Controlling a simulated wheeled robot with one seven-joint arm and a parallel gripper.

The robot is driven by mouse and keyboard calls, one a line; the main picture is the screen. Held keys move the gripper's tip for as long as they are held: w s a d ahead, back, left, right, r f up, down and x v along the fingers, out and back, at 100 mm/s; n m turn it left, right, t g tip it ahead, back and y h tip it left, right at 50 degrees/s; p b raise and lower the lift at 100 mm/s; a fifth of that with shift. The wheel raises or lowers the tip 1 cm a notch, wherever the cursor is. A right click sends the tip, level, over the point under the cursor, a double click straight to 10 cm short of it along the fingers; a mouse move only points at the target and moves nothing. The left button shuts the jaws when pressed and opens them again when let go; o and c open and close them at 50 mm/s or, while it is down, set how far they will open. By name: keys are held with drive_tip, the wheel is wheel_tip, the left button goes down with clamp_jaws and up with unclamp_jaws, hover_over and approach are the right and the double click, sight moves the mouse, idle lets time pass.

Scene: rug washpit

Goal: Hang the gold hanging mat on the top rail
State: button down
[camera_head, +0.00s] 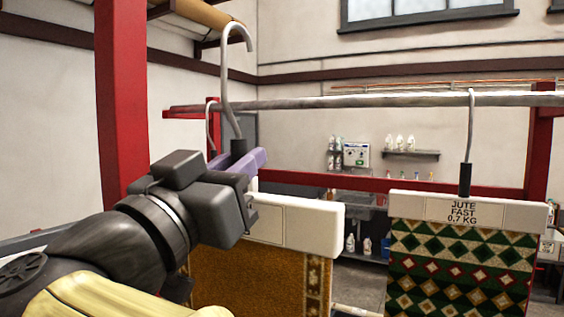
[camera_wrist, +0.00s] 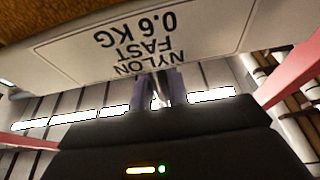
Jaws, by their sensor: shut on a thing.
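The gold hanging mat (camera_head: 245,268) hangs below a white header bar (camera_head: 308,225) with a tall grey metal hook (camera_head: 226,85) on top. My gripper (camera_head: 242,162) is shut on the black stem at the hook's base. The wrist view shows the header's label, upside down, "NYLON FAST 0.6 KG" (camera_wrist: 145,45), close to my gripper's fingers (camera_wrist: 160,90). The top rail (camera_head: 350,102) runs across the head view. The hook's bend and tip appear higher than the rail; its shank crosses the rail's line. I cannot tell the depth gap. My gripper hides part of the mat.
A green patterned mat (camera_head: 460,265), labelled "JUTE FAST 0,7 KG", hangs from the rail at right. Another hook (camera_head: 210,125) shows on the rail's left part, its lower end hidden. A red post (camera_head: 121,100) stands at left. The rail is bare between the two hooks.

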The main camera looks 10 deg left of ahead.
drive_tip(key=shift+w, duration=0.1)
drive_tip(key=w+d+p, duration=0.1)
drive_tip(key=w+d, duration=0.3)
drive_tip(key=w, duration=0.7)
drive_tip(key=w+d, duration=0.4)
drive_tip(key=w, duration=0.7)
drive_tip(key=shift+w+p, duration=0.15)
drive_tip(key=shift+p, duration=0.25)
idle(1.3)
drive_tip(key=shift+w+d, duration=0.1)
drive_tip(key=shift+d, duration=0.05)
drive_tip(key=w, duration=0.1)
drive_tip(key=w+d+p, duration=0.1)
drive_tip(key=w, duration=0.1)
drive_tip(key=w+d+p, duration=0.1)
drive_tip(key=w, duration=0.1)
drive_tip(key=shift+w, duration=0.2)
idle(0.8)
drive_tip(key=shift+f+b, duration=1.4)
drive_tip(key=shift+f, duration=0.65)
